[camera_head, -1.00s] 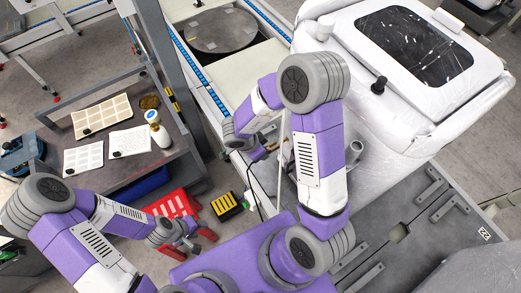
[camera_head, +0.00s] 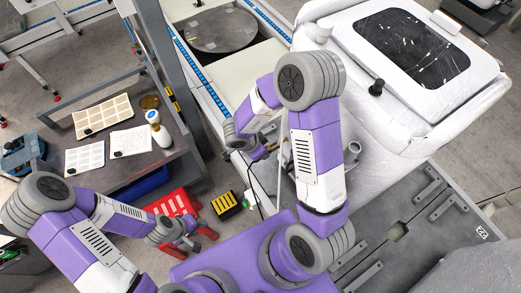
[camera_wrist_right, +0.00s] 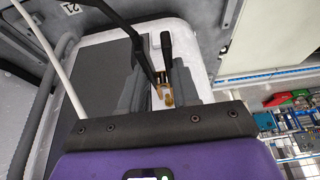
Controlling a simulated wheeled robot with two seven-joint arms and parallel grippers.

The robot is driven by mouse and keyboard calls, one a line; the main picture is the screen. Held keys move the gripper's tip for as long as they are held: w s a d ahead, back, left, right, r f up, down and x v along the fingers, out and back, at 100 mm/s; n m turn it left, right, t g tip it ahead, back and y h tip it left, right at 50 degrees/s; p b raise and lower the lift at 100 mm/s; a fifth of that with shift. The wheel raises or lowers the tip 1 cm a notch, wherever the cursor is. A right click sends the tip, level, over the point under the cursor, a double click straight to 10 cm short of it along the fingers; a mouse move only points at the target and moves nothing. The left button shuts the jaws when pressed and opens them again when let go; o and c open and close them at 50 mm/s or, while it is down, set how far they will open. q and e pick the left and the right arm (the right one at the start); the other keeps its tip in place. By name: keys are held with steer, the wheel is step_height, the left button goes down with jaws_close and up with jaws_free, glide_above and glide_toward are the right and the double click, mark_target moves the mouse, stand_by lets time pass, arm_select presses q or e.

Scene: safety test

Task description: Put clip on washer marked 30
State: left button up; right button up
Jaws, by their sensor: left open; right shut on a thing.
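In the right wrist view, my right gripper (camera_wrist_right: 160,88) is shut on a small gold-coloured piece (camera_wrist_right: 164,96) between its dark grey fingers. I cannot tell for sure that this piece is the clip. In the head view, my right gripper (camera_head: 262,150) is over the edge of the machine bed, partly hidden by its arm. My left gripper (camera_head: 192,240) is open and low, close to the red bin, with nothing seen in it. I cannot make out a washer marked 30 in either view.
A grey bench (camera_head: 180,165) at left bears pale label sheets (camera_head: 103,115) and a white bottle (camera_head: 152,117). A red bin (camera_head: 172,205) and a yellow-black box (camera_head: 226,206) stand below. A white-covered machine (camera_head: 340,30) fills the upper right.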

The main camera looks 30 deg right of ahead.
mark_target(270, 148)
steer(key=shift+d, duration=0.2)
steer(key=shift+d+p, duration=0.5)
steer(key=shift+d, duration=0.25)
steer(key=shift+w+d+p, duration=0.1)
steer(key=shift+d+p, duration=0.4)
steer(key=shift+d, duration=0.05)
stand_by(0.7)
steer(key=shift+p, duration=0.45)
steer(key=o, duration=1)
steer(key=shift+c, duration=0.2)
